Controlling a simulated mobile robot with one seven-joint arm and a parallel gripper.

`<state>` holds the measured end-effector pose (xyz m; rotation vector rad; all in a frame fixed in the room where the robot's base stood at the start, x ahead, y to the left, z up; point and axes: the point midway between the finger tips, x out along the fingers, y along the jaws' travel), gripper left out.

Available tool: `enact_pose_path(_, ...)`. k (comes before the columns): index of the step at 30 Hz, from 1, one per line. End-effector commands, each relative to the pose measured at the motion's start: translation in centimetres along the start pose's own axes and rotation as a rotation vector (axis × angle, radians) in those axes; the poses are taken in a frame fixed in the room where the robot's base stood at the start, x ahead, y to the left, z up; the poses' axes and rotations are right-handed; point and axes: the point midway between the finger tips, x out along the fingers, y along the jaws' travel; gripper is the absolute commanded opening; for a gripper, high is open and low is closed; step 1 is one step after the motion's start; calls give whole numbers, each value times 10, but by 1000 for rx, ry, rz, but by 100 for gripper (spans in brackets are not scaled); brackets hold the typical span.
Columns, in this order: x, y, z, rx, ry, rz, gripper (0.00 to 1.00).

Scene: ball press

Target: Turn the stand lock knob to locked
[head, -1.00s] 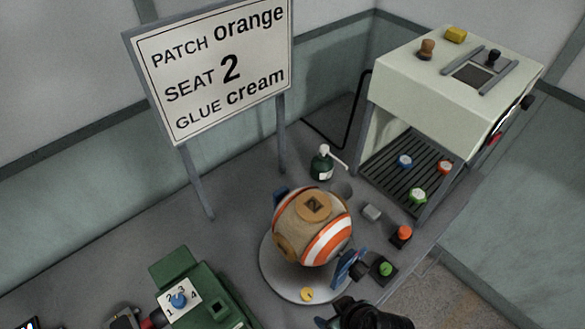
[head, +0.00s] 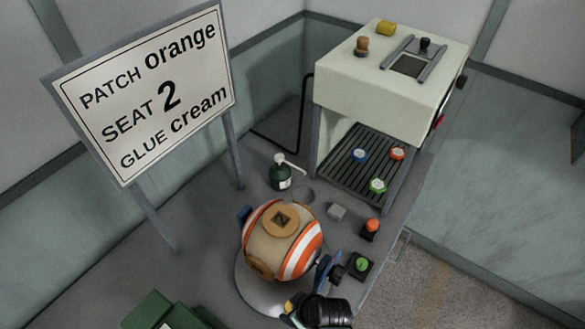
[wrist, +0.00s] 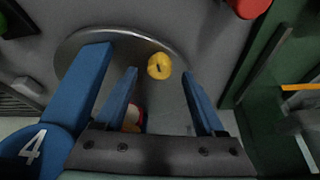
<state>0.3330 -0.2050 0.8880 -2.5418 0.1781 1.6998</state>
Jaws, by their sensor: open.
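The yellow lock knob (wrist: 159,66) sits on the round grey stand plate (wrist: 110,38) in the wrist view, with a dark slot across its top. In the head view the knob (head: 289,307) is partly hidden by my gripper at the front of the stand plate (head: 248,285). The striped orange, white and tan ball (head: 282,240) rests on the stand. My gripper (wrist: 159,78) is open and empty. Its blue fingertips point toward the knob, one on each side of it in the picture. I cannot tell whether they touch it.
A blue part with a 4 (wrist: 32,148) is close at the left. Near the stand are a green button (head: 362,265), an orange button (head: 372,226), a grey block (head: 337,211) and a green glue bottle (head: 280,172). The press (head: 380,90) and sign (head: 150,95) stand behind.

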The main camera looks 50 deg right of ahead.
Motion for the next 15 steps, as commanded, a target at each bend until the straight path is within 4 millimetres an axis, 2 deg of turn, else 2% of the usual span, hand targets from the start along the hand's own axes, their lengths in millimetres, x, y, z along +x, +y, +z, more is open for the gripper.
enact_pose_path(6,21,0,-1,-1,0,0,72)
enact_pose_path(15,28,0,0,0,0,1,72)
